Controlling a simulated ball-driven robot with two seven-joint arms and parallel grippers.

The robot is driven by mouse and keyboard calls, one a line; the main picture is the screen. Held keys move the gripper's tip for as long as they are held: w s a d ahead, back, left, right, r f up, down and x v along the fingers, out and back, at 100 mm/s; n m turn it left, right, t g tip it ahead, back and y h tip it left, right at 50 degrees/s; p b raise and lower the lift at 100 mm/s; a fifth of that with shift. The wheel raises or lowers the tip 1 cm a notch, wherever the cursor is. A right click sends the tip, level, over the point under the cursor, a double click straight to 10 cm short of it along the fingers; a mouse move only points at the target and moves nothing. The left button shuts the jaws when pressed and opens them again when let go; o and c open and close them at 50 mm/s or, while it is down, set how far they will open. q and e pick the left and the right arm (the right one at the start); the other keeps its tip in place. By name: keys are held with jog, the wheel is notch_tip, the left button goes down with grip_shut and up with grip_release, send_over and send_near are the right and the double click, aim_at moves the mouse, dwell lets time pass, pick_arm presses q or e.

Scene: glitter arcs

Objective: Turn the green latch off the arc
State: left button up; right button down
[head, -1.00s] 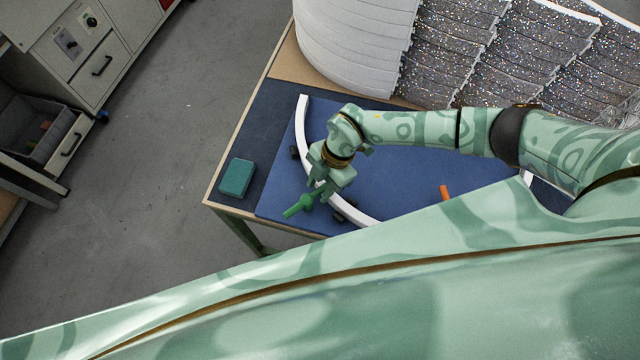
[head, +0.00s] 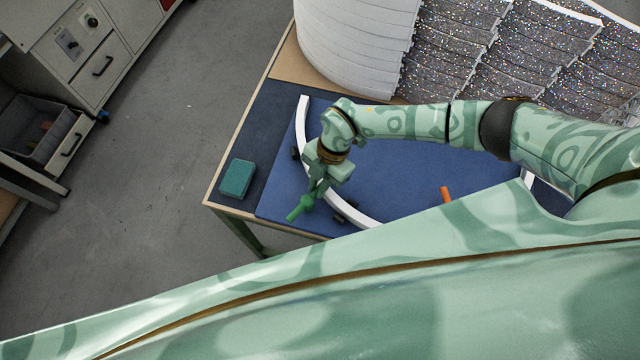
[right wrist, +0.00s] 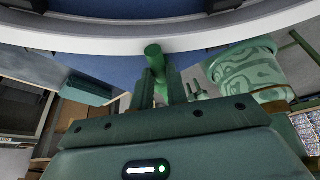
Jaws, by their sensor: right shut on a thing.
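The green latch (head: 300,208) is a bar at the outer side of the white arc (head: 372,219), its free end pointing to the lower left in the head view. My right gripper (head: 316,192) is shut on the latch above the arc and hides its inner part. In the right wrist view, the latch's round green end (right wrist: 153,50) shows between the fingers of my right gripper (right wrist: 162,85), close to the white arc (right wrist: 200,40). Whether the latch still overlaps the arc is hidden by the gripper. My left gripper is not seen in the head view.
A teal box (head: 237,178) lies on the dark mat left of the arc. An orange peg (head: 445,193) stands on the blue board (head: 410,180) to the right. White curved panels (head: 355,45) and glittery stacked pieces (head: 450,50) stand at the back.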

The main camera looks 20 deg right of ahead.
jog(key=n, duration=0.1)
jog(key=w+n, duration=0.1)
jog(key=shift+a+n+g+h+b, duration=0.35)
jog(key=shift+n+g+h, duration=0.05)
jog(key=n, duration=0.1)
jog(key=n+b, duration=0.1)
jog(key=shift+w+a+n+g+h, duration=0.3)
jog(key=shift+a+n+g+h, duration=0.1)
jog(key=n, duration=0.1)
jog(key=a+n+h+b, duration=0.1)
jog(key=n, duration=0.1)
jog(key=shift+w+f+b, duration=0.1)
jog(key=shift+w+b, duration=0.1)
jog(key=shift+b, duration=0.1)
jog(key=shift+a+n+g+h+b, duration=0.15)
jog(key=shift+a+n+h+b, duration=0.15)
jog(key=shift+n, duration=0.45)
jog(key=shift+a+n+g+h+b, duration=0.15)
jog(key=shift+n+h+b, duration=0.15)
jog(key=shift+n, duration=0.45)
jog(key=c, duration=1.4)
grip_release()
